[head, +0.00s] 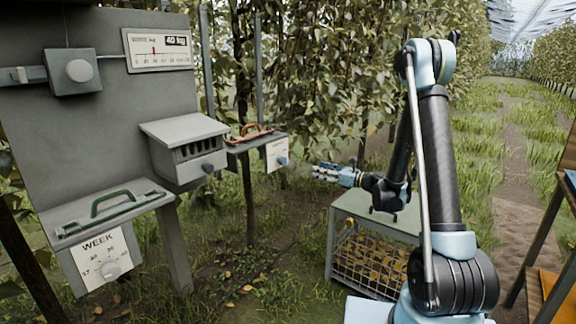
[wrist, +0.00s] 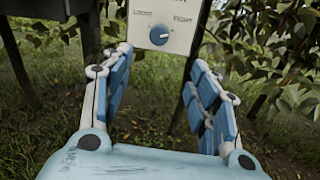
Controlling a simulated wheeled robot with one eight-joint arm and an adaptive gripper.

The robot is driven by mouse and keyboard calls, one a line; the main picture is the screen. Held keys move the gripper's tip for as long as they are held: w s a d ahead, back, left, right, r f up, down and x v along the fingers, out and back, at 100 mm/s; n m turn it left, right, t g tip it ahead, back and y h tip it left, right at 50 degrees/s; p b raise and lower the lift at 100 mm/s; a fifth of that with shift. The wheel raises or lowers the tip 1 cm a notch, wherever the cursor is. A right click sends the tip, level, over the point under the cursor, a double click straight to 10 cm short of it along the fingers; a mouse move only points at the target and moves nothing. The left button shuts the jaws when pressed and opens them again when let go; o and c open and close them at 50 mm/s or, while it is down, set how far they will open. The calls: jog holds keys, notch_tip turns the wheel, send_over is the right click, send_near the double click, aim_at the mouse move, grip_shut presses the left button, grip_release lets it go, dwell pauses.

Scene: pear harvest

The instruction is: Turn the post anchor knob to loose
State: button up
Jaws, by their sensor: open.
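The blue round knob (wrist: 159,35) sits low on a white panel (wrist: 180,18) with small lettering at its left and right. I cannot read the lettering surely or tell which side the knob points to. In the head view the panel (head: 276,148) hangs under a small shelf, with its blue knob (head: 282,161) near the bottom. My gripper (wrist: 158,72) is open and empty, its blue fingers spread left and right below the knob, apart from it. In the head view my gripper (head: 318,172) points left, to the right of the panel.
A grey slotted box (head: 185,148) with its own knob stands left of the panel. A WEEK dial panel (head: 100,260) and a green handle (head: 110,203) are farther left. A wire crate of yellow leaves or fruit (head: 370,258) stands below my arm. Foliage hangs behind the panel.

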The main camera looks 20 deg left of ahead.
aim_at(285, 162)
jog(key=x, duration=1.7)
jog(key=shift+a, duration=0.15)
jog(key=c, duration=1.1)
